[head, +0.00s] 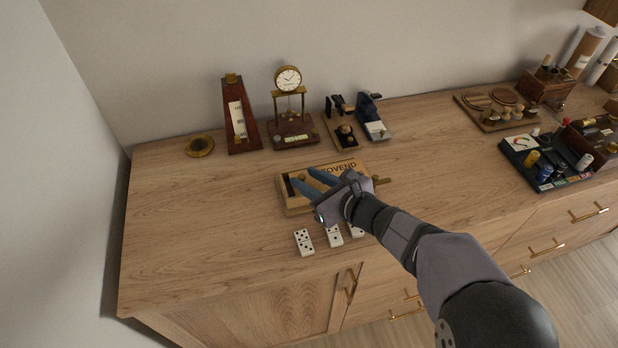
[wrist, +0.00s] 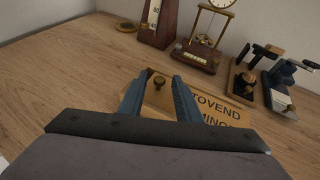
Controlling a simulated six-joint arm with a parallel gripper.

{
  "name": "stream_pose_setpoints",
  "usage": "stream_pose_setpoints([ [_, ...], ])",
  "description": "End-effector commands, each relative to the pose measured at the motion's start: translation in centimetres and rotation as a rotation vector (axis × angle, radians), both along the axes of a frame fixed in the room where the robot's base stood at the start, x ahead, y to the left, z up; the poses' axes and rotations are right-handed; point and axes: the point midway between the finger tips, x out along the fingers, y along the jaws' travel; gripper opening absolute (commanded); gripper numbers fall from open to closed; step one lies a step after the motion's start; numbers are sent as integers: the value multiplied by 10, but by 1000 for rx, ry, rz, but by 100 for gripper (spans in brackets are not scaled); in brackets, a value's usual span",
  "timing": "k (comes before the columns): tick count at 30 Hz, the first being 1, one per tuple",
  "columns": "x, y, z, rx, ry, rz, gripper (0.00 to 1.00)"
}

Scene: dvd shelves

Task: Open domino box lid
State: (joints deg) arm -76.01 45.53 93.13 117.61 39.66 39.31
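The domino box (head: 291,203) is a light wooden box on the counter, with dark lettering on its lid (head: 345,165). The lid lettering also shows in the wrist view (wrist: 228,108). The fingers and palm hide part of the lid. Several white domino tiles (head: 304,242) lie on the counter in front of the box.
A metronome (head: 240,120), a brass clock (head: 288,80) and a small stand (head: 345,135) with a blue device (head: 372,118) stand behind the box. A round brass object (head: 199,146) lies at the back left. The counter's left side is clear.

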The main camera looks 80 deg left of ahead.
Motion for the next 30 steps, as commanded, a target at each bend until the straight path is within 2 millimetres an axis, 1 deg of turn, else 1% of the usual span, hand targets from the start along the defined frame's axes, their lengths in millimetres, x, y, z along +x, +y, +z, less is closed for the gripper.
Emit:
stream_pose_setpoints([
  [2, 0, 0, 0, 0, 0, 0, 31],
  [3, 0, 0, 0, 0, 0, 0, 29],
  [5, 0, 0, 0, 0, 0, 0, 14],
  [6, 0, 0, 0, 0, 0, 0, 5],
  [7, 0, 0, 0, 0, 0, 0, 0],
  [11, 0, 0, 0, 0, 0, 0, 0],
  [14, 6, 0, 0, 1, 0, -2, 0],
  [17, 24, 1, 1, 4, -1, -5, 0],
  [21, 60, 2, 1, 4, -1, -6, 0],
  [24, 81, 3, 2, 4, 0, -4, 0],
  [27, 94, 3, 1, 3, 1, -2, 0],
  [30, 97, 2, 1, 2, 0, 0, 0],
])
